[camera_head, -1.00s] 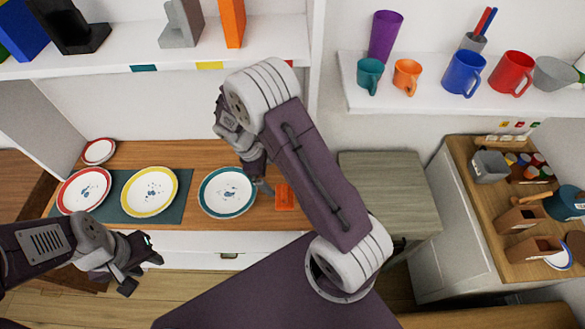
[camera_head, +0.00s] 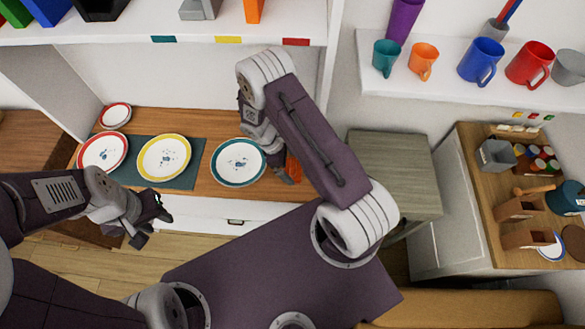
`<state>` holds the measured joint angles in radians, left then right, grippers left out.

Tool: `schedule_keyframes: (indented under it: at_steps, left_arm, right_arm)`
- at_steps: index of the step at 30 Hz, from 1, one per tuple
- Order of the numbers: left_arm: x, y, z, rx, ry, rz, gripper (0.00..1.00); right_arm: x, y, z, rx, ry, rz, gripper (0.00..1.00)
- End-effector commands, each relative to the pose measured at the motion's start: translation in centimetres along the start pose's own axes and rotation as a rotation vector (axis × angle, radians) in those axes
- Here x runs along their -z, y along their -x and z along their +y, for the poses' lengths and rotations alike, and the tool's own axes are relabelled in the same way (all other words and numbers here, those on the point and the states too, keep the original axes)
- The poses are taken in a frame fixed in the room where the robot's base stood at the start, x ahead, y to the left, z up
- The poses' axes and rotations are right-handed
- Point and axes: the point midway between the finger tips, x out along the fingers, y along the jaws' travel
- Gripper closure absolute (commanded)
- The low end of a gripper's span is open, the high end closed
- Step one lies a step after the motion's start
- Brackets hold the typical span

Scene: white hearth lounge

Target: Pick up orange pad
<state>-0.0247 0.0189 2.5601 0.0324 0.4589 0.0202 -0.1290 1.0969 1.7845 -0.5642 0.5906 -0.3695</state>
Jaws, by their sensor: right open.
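The orange pad (camera_head: 293,168) lies on the wooden counter, just right of the teal-rimmed plate. My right arm and gripper cover part of it. My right gripper (camera_head: 281,172) is open, low over the counter between the teal-rimmed plate and the pad, right beside the pad in the picture. I cannot tell whether it touches the pad. My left gripper (camera_head: 153,227) is open and empty in front of the counter, below the yellow-rimmed plate.
Plates with teal (camera_head: 238,162), yellow (camera_head: 164,157) and red (camera_head: 103,152) rims stand left of the pad; a small red-rimmed plate (camera_head: 115,115) is behind. A shelf (camera_head: 120,31) hangs above. A grey-brown cabinet (camera_head: 392,160) stands to the right.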

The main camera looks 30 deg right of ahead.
Motion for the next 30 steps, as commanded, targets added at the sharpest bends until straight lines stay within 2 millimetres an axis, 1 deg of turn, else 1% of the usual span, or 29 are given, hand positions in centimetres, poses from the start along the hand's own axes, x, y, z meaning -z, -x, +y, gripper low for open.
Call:
schedule_keyframes:
  at_steps: [1,4,6,11,14,15,16,17,25,28,30]
  left_arm:
    - [0.0,0.4,0.0,0.0,0.0,0.0,0.64]
    - [0.1,0.4,0.0,0.0,0.0,0.0,0.64]
    - [0.1,0.4,0.0,0.0,0.0,0.0,0.64]
    - [0.0,0.4,0.0,0.0,0.0,0.0,0.64]
    - [0.0,0.4,0.0,0.0,0.0,0.0,0.64]
    - [0.0,0.4,0.0,0.0,0.0,0.0,0.64]
    - [0.0,0.4,0.0,0.0,0.0,0.0,0.64]
    - [0.0,0.4,0.0,0.0,0.0,0.0,0.64]
    - [0.0,0.3,0.0,0.0,0.0,0.0,0.64]
    - [0.0,0.1,0.0,0.0,0.0,0.0,0.64]
    - [0.0,-0.1,0.0,0.0,0.0,0.0,0.64]
  right_arm:
    - [-0.2,-0.7,-0.1,0.003,0.0,-0.003,0.0]
    - [-0.1,-1.9,0.0,0.001,-0.001,-0.001,0.0]
    - [0.0,-2.2,0.0,0.0,0.0,0.0,0.0]
    - [0.0,-2.2,0.1,-0.001,0.0,0.001,0.0]
    - [0.0,-2.2,0.0,-0.001,-0.001,0.001,0.25]
    - [0.0,-2.2,0.0,-0.001,-0.001,0.001,0.36]
    - [0.0,-2.2,0.0,-0.001,-0.001,0.001,0.44]
    - [0.0,-2.2,0.0,-0.001,-0.001,0.001,0.5]
    - [-0.1,-2.0,0.1,-0.001,-0.001,0.001,0.5]
    - [-0.4,-1.2,0.1,-0.002,-0.003,0.002,0.5]
    - [-0.8,-0.2,0.1,-0.003,-0.002,0.003,0.5]
